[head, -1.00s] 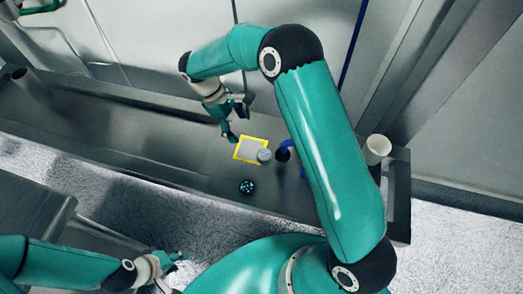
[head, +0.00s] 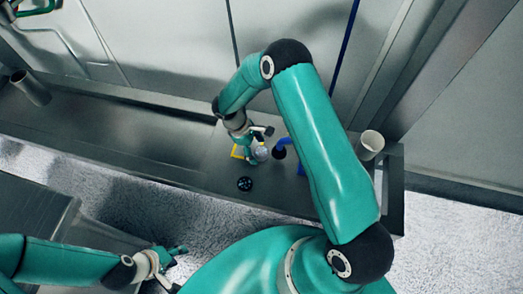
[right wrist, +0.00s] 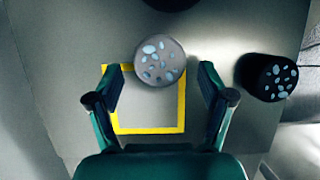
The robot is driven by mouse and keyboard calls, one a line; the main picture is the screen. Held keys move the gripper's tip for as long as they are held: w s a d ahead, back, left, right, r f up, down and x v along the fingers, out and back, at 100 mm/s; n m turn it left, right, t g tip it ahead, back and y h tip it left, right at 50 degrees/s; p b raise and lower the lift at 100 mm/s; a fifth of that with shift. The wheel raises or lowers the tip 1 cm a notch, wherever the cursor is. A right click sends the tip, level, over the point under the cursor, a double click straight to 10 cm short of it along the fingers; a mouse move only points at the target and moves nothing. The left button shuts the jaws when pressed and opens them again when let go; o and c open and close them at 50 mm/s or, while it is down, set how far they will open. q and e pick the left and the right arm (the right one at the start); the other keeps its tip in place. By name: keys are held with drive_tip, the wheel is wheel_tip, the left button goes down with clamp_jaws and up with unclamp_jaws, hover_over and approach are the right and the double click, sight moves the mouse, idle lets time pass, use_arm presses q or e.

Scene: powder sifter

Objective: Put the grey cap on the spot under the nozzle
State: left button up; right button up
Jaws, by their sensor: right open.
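The grey cap (right wrist: 160,62), a round piece with pale spots on top, lies across the far edge of a yellow square outline (right wrist: 150,131). In the head view the cap (head: 262,154) is beside the blue pipe with a dark end (head: 279,152), which looks like the nozzle. My right gripper (right wrist: 160,90) is open and points down over the outline. Its fingers are on either side, just short of the cap, and do not touch it. The spot under the nozzle is hidden. My left gripper (head: 177,266) is open and empty, low in the head view.
A black spotted cap (head: 245,184) stands near the table's front edge; it also shows in the right wrist view (right wrist: 268,77). White cup (head: 371,142) stands at the right end, a grey cup (head: 31,88) at far left.

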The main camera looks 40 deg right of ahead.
drive_tip(key=shift+s+d+f, duration=0.1)
drive_tip(key=shift+f, duration=0.35)
drive_tip(key=shift+c, duration=0.2)
drive_tip(key=c, duration=1.2)
drive_tip(key=shift+r, duration=0.15)
